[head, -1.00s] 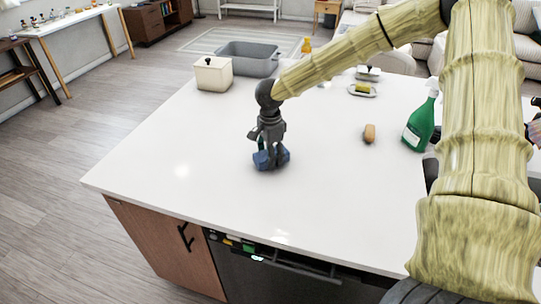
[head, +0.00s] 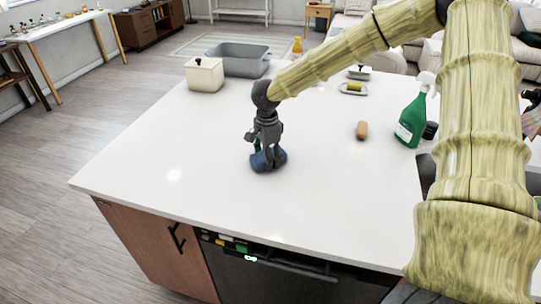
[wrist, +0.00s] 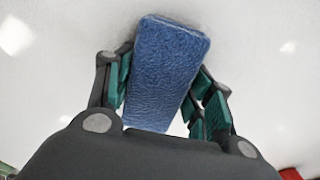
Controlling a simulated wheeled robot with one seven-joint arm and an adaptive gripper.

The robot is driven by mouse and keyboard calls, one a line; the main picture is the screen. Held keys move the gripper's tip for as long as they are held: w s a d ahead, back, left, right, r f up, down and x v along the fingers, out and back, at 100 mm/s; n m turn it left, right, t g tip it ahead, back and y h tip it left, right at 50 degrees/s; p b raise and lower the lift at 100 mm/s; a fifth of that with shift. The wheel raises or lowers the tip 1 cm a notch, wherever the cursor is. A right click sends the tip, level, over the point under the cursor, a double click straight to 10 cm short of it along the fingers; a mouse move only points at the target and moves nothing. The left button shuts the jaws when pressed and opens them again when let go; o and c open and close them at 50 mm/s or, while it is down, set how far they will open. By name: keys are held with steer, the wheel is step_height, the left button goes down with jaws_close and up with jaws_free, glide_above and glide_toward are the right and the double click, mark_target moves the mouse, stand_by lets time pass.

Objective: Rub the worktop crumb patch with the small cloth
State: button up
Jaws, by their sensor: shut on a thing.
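My gripper (head: 266,150) is over the white worktop (head: 330,190), pointing down and shut on the small blue cloth (head: 268,159). In the wrist view the cloth (wrist: 166,70) is a folded, thick blue block between the green-padded fingers (wrist: 160,90). In the head view its lower edge is at or very near the worktop; I cannot tell whether it touches. No crumb patch can be made out in either view; the cloth and gripper may hide it.
A cream lidded box (head: 205,74) and a grey basin (head: 238,60) stand at the back left. A green spray bottle (head: 412,118), a brown brush-like object (head: 362,130) and a dish with a yellow-green sponge (head: 353,88) are to the right. The front and left worktop is clear.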

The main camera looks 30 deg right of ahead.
steer(key=shift+w+a+p, duration=0.35)
steer(key=shift+w+a, duration=0.05)
steer(key=shift+a, duration=0.15)
steer(key=shift+w+a+r+p, duration=0.15)
steer(key=shift+w+r+p, duration=0.15)
steer(key=shift+p, duration=0.15)
steer(key=r+p, duration=0.2)
steer(key=r, duration=0.1)
steer(key=shift+s+r, duration=0.2)
steer(key=shift+w+r+p, duration=0.2)
steer(key=shift+r+p, duration=0.7)
steer(key=shift+p, duration=0.35)
steer(key=shift+s+r+p, duration=0.1)
steer(key=shift+r+p, duration=1.05)
steer(key=shift+p, duration=0.1)
